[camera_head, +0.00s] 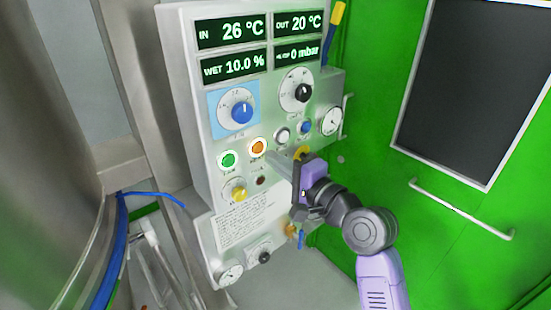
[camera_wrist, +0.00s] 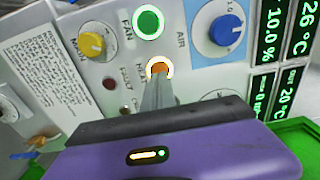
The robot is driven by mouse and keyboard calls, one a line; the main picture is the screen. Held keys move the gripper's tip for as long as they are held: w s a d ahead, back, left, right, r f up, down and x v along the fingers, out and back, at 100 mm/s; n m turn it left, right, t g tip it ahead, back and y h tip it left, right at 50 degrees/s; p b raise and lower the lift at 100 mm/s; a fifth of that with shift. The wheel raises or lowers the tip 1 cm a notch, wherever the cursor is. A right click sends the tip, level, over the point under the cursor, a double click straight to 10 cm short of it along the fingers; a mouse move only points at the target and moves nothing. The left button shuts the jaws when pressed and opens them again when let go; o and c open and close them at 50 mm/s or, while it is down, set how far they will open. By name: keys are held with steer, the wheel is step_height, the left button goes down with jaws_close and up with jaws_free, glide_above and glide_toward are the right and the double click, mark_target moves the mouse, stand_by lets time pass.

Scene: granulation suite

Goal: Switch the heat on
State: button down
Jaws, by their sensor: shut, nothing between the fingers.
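The control panel (camera_head: 203,110) is a pale upright box. Its orange heat button (camera_head: 258,146) has a bright pale ring and sits right of the green fan button (camera_head: 229,159), which has a similar ring. In the wrist view the orange button (camera_wrist: 158,68) shows just beyond my fingertips, its lower part hidden by them. My gripper (camera_head: 271,156) is shut and empty, its fingers pointing at the panel. The fingertips (camera_wrist: 157,82) are at or very near the orange button; I cannot tell whether they touch it. The displays read IN 26 °C, OUT 20 °C, WET 10.0 % and 0 mbar.
A yellow main knob (camera_head: 235,190) and a small dark fault lamp (camera_head: 261,181) are below the buttons. A blue air knob (camera_head: 240,110) and a black knob (camera_head: 302,93) are above. A steel vessel (camera_head: 45,130) stands left, a green wall (camera_head: 450,215) right.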

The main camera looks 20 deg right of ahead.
steer(key=b+v, duration=0.2)
steer(key=v, duration=0.8)
steer(key=shift+s+d, duration=0.2)
stand_by(0.4)
